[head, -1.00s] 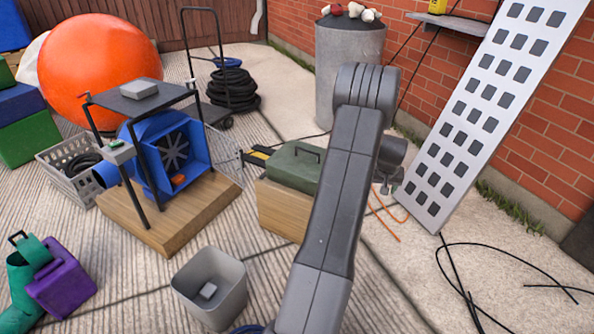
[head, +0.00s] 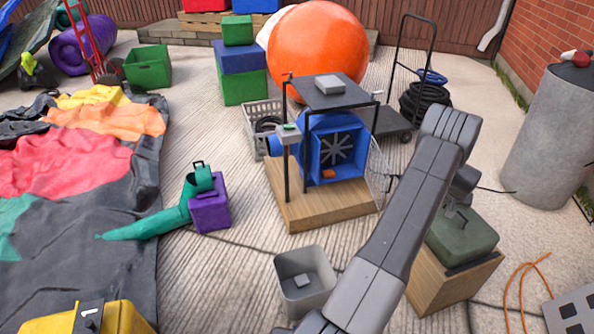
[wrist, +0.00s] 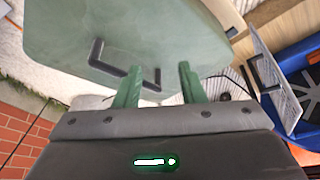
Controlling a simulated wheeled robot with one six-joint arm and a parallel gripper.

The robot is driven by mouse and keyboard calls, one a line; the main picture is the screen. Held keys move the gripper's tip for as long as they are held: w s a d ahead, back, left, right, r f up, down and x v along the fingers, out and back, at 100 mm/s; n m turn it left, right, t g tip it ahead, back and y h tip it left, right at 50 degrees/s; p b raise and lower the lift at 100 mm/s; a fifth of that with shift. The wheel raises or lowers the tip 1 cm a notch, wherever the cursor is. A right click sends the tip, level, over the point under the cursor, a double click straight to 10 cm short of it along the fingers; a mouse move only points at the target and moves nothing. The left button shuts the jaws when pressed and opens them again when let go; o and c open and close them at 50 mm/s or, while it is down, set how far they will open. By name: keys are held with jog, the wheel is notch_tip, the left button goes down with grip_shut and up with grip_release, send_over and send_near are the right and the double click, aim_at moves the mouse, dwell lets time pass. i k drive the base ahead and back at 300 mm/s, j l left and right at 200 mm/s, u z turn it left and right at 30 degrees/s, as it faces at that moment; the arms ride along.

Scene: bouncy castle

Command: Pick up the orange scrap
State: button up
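A small orange scrap (head: 328,173) lies at the bottom of the open square mouth of the blue blower (head: 318,134) in the head view. The blower stands on a wooden base under a black frame. My gripper is largely hidden behind my own arm in the head view. In the wrist view my gripper (wrist: 158,80) shows two green fingers held apart with nothing between them. It is above the green toolbox (wrist: 190,30) with its black handle, to the right of the blower in the head view. The scrap cannot be made out in the wrist view.
The toolbox (head: 463,237) sits on a wooden box. The frame's black posts (head: 285,160) stand around the blower. A grey bin (head: 303,280), a purple box (head: 210,210) and a crate (head: 262,112) are nearby. Orange cord (head: 520,290) lies at right.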

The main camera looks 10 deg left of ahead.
aim_at(329, 173)
jog(key=l+u, duration=0.2)
jog(key=u, duration=0.2)
jog(key=i+l+u, duration=0.1)
jog(key=l+u, duration=0.15)
jog(key=u, duration=0.15)
jog(key=l+u, duration=0.2)
jog(key=u, duration=0.15)
jog(key=i+l+u, duration=0.15)
jog(key=l, duration=0.25)
jog(key=i+l+u, duration=0.2)
jog(key=l, duration=0.2)
jog(key=k, duration=0.05)
